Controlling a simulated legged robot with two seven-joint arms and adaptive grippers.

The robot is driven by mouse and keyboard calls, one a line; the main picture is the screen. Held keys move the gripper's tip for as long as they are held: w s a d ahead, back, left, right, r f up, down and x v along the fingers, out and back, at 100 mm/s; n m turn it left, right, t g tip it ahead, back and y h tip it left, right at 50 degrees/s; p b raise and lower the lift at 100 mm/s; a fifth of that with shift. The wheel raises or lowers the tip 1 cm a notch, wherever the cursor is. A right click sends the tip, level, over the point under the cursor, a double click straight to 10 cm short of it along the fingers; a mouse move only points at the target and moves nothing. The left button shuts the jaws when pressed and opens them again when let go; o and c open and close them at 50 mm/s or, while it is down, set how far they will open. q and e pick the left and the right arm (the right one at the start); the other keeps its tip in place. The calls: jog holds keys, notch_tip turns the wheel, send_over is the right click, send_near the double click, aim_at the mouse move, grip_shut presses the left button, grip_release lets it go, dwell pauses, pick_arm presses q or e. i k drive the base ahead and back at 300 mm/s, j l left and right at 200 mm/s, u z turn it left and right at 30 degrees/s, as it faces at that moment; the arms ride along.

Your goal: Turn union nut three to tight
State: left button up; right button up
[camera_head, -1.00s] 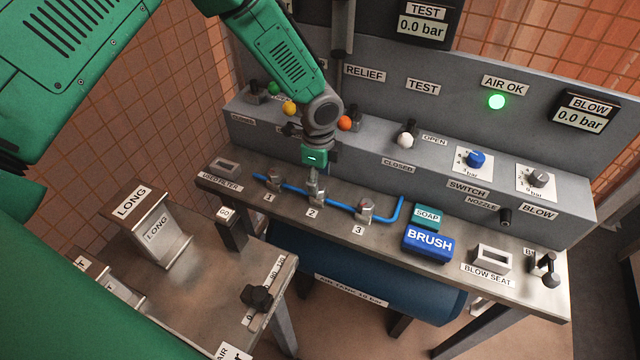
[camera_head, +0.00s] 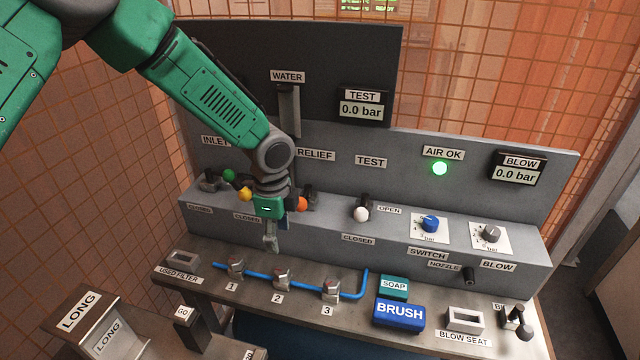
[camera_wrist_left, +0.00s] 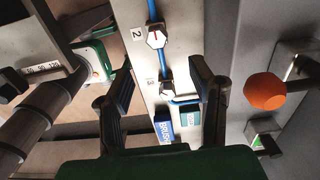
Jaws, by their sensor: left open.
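Union nut three (camera_head: 331,290) is a metal hex nut on the blue pipe, behind the label 3. Nuts two (camera_head: 283,279) and one (camera_head: 236,267) sit to its left on the same pipe. My left gripper (camera_head: 271,246) hangs above the bench, up and left of nut three and nearer nut two. In the left wrist view its two fingers (camera_wrist_left: 160,84) are apart with nothing held. Nut three (camera_wrist_left: 167,88) shows beyond them in the gap, and nut two (camera_wrist_left: 156,37) shows above it with a red mark.
The blue brush block (camera_head: 399,315) and teal soap block (camera_head: 393,287) lie right of nut three. Behind the pipe is a grey panel with an orange knob (camera_head: 301,203) close to my gripper and a white knob (camera_head: 361,214). The air OK lamp (camera_head: 440,168) glows green.

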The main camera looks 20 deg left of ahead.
aim_at(331, 285)
jog(key=k+l, duration=0.2)
jog(key=l, duration=0.15)
jog(key=k+l, duration=0.25)
jog(key=l, duration=0.15)
jog(key=k+l, duration=0.2)
jog(key=l, duration=0.15)
